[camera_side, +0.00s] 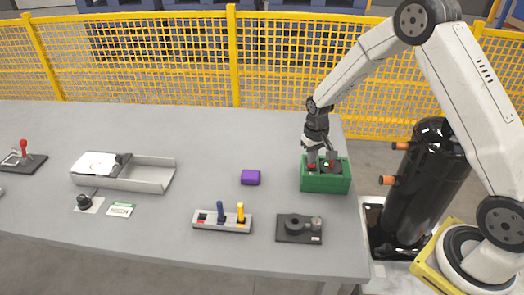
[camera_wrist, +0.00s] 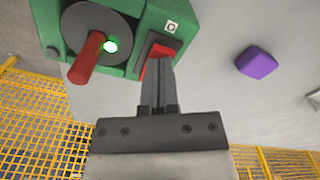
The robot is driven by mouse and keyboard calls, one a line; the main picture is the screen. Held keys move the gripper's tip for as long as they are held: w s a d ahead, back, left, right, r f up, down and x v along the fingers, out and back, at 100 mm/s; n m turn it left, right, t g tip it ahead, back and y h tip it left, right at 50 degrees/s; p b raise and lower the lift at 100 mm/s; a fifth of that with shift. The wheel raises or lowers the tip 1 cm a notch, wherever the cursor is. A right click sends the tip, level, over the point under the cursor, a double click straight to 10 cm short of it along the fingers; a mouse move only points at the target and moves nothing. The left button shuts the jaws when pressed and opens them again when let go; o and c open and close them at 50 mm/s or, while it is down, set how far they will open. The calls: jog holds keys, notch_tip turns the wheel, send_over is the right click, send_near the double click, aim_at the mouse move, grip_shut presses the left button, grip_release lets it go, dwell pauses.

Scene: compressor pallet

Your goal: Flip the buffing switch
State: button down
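A green box (camera_side: 325,181) stands near the right edge of the table. Beside the rocker is a grey disc (camera_wrist: 85,20) with a red handle (camera_wrist: 86,58) and a lit green light (camera_wrist: 110,46). No readable label says which is the buffing switch. My gripper (camera_side: 312,163) points down at the left part of the box top. In the wrist view my gripper (camera_wrist: 160,62) has its fingers together, at the red rocker and partly covering it. Contact cannot be told.
A purple block (camera_side: 250,177) lies left of the box. A panel with coloured levers (camera_side: 222,221) and a dark plate with a round knob (camera_side: 299,229) lie nearer the front. A yellow fence (camera_side: 180,60) stands behind.

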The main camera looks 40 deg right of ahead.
jog(key=shift+f, duration=0.15)
jog(key=shift+r, duration=3.55)
jog(key=shift+s+a+r, duration=0.2)
jog(key=shift+s+a, duration=0.05)
jog(key=shift+s, duration=0.05)
jog(key=s+a+r+n+t, duration=0.1)
jog(key=s+a+r, duration=0.1)
jog(key=s, duration=0.6)
jog(key=s+a+r+n+t, duration=0.1)
jog(key=s+a+r+n, duration=0.1)
jog(key=s+a, duration=0.3)
jog(key=s, duration=0.4)
jog(key=shift+a+r+t, duration=0.15)
jog(key=shift+a+t, duration=0.15)
